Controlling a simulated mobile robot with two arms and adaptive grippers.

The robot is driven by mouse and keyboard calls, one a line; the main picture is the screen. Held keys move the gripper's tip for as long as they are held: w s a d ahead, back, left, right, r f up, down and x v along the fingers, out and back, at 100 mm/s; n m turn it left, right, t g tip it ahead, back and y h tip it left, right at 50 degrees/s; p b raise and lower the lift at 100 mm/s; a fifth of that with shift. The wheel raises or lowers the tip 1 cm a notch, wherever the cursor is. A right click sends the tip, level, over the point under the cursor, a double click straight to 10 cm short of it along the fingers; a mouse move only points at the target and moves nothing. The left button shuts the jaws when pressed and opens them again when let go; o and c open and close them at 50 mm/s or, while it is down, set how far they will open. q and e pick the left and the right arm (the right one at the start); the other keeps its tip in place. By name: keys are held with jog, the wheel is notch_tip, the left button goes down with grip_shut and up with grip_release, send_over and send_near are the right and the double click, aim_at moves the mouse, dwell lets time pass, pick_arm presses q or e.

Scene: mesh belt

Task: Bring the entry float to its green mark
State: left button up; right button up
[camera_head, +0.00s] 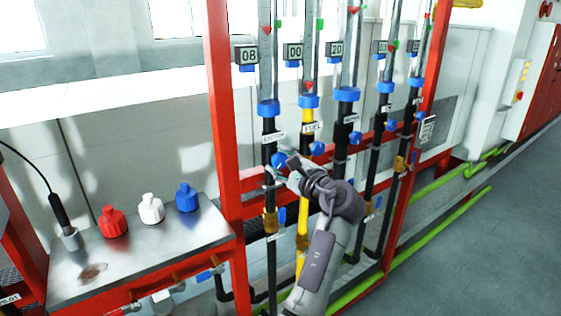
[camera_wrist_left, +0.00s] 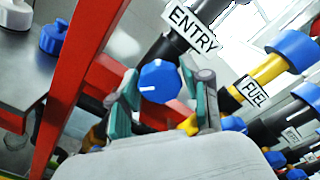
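The entry tube is the leftmost clear tube in the head view. Its red float (camera_head: 267,30) sits slightly below the level of its green mark (camera_head: 278,23). Its display (camera_head: 246,56) appears to read 08. The ENTRY label (camera_head: 273,138) is on the black pipe below; it also shows in the wrist view (camera_wrist_left: 193,27). My left gripper (camera_head: 278,165) is at the blue entry knob (camera_head: 277,160). In the wrist view, the knob (camera_wrist_left: 159,82), with a white line pointing left, sits between the spread fingers (camera_wrist_left: 162,95); firm contact is not clear. My right gripper is not in view.
The FUEL tube (camera_head: 309,60), with a yellow pipe, stands just right of the entry tube, with more tubes beyond. A red frame post (camera_head: 222,110) stands to the left. Open floor lies at right.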

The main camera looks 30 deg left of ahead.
aim_at(273, 117)
pick_arm(q)
jog(key=shift+o, duration=1)
notch_tip(273, 117, up, 10)
jog(key=shift+d+f, duration=0.15)
jog(key=shift+f, duration=0.05)
jog(key=shift+w+r, duration=0.1)
jog(key=shift+r, duration=0.05)
jog(key=shift+a, duration=0.2)
